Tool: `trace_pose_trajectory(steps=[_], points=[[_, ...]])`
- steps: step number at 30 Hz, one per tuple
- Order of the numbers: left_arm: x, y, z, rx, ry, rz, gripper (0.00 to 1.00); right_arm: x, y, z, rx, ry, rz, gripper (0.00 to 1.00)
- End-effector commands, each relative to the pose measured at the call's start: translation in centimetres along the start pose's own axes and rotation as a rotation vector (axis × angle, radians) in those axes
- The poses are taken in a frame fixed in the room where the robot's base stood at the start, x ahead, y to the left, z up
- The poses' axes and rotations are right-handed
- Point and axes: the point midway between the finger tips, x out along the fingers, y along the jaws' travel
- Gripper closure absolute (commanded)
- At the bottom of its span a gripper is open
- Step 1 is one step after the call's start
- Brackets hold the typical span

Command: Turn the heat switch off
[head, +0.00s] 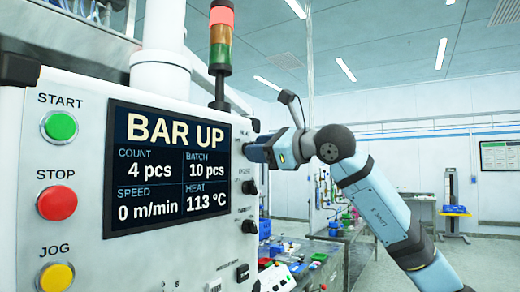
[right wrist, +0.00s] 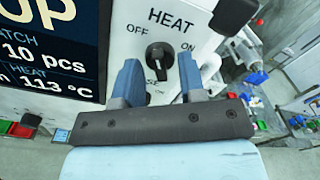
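The heat switch (right wrist: 159,56) is a black rotary knob on the white panel, under the label HEAT, with OFF at its left and ON at its right. Its exact pointer direction is hard to tell. My right gripper (right wrist: 158,66) is open in the right wrist view, with one blue finger on each side below the knob. Contact with the knob cannot be made out. In the head view the right gripper (head: 252,150) reaches the panel's right edge and covers the heat switch. The display (head: 168,170) reads HEAT 113 °C and BAR UP. My left gripper is not in view.
Other black switches (head: 249,187) sit below on the same panel side. START, STOP and JOG buttons (head: 57,203) are at the left. A signal tower (head: 219,45) with its red top lit stands above. Benches with coloured items (head: 330,255) lie beyond at right.

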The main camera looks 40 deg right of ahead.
Motion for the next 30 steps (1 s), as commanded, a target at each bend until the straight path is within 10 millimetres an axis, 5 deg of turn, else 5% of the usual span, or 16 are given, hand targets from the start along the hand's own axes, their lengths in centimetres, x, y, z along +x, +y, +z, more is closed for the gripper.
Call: trace_pose_trajectory(steps=[5,21,30], points=[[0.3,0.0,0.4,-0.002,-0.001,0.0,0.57,-1.5,0.0,-0.2,0.0,0.001,-0.002,0.63],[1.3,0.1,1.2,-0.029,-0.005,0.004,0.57,-12.4,0.0,-0.2,-0.001,0.001,-0.002,0.63],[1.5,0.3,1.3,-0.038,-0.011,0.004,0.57,-13.8,0.1,0.0,0.0,0.001,0.001,0.63]])
